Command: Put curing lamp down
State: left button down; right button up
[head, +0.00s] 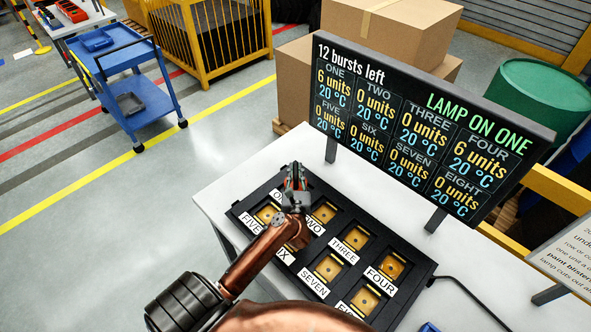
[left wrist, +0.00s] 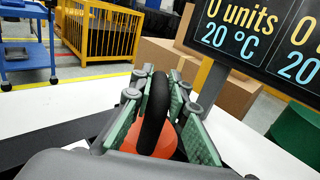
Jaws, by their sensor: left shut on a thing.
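The curing lamp shows in the left wrist view as an orange body (left wrist: 163,140) with a black curved handle (left wrist: 153,112). My left gripper (head: 296,188) is shut on the handle, with green-padded fingers on either side of it. In the head view the gripper hides most of the lamp. It is over the far left part of a black panel (head: 416,277), near the ONE and TWO labels; I cannot tell whether the lamp touches the panel. The panel has amber squares labelled ONE to SEVEN and a partly hidden one. My right gripper is not in view.
A screen (head: 420,115) behind the panel reads "12 bursts left" and "LAMP ON ONE"; ONE and FOUR read 6 units, the others 0, all 20 °C. The white table (head: 225,200) is bare left of the panel. A cable (head: 475,290) and a sign (head: 565,255) are at right.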

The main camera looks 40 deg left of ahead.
pick_arm(q)
jog(key=c, duration=2.3)
grip_release()
jog(key=shift+f, duration=0.15)
jog(key=shift+c, duration=0.2)
jog(key=o, duration=0.5)
jog(key=shift+c, duration=0.2)
jog(key=shift+r, duration=0.25)
jog(key=b+v, duration=0.1)
jog(key=v, duration=1.1)
